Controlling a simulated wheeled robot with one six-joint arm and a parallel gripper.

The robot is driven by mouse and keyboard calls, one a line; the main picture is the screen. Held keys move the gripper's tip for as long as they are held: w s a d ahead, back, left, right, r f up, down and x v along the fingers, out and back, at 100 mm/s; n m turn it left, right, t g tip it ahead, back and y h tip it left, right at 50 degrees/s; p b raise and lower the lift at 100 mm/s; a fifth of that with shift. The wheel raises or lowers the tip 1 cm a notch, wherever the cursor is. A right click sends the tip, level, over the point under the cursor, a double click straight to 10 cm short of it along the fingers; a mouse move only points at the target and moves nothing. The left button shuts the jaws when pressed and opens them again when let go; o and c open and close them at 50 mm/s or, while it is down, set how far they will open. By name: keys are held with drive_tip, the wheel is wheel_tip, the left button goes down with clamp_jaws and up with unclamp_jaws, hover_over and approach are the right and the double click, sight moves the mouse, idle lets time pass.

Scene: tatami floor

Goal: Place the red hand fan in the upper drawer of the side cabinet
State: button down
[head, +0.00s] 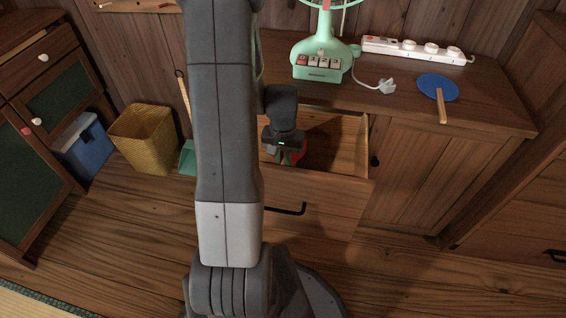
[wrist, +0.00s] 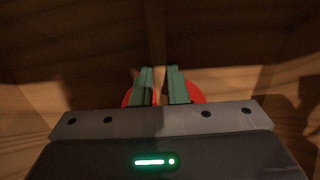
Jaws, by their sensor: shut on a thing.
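The side cabinet (head: 415,185) stands under the fan and power strip, with its upper drawer (head: 345,135) pulled open. My gripper (head: 287,157) reaches down inside the drawer. I cannot tell whether the fan touches the drawer bottom.
A blue hand fan (head: 438,87), a white power strip (head: 415,50) and a mint-green electric fan (head: 320,60) are on the cabinet top. A yellow basket (head: 143,138) and a blue bin (head: 85,147) stand at left. My arm hides the drawer's left part.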

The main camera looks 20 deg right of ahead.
sight(283, 162)
drive_tip(key=shift+f, duration=0.45)
drive_tip(key=shift+f, duration=0.25)
drive_tip(key=c, duration=1.4)
unclamp_jaws()
drive_tip(key=shift+r, duration=0.1)
drive_tip(key=shift+c, duration=0.2)
drive_tip(key=shift+r, duration=0.1)
wheel_tip(283, 162, up, 12)
drive_tip(key=p, duration=0.4)
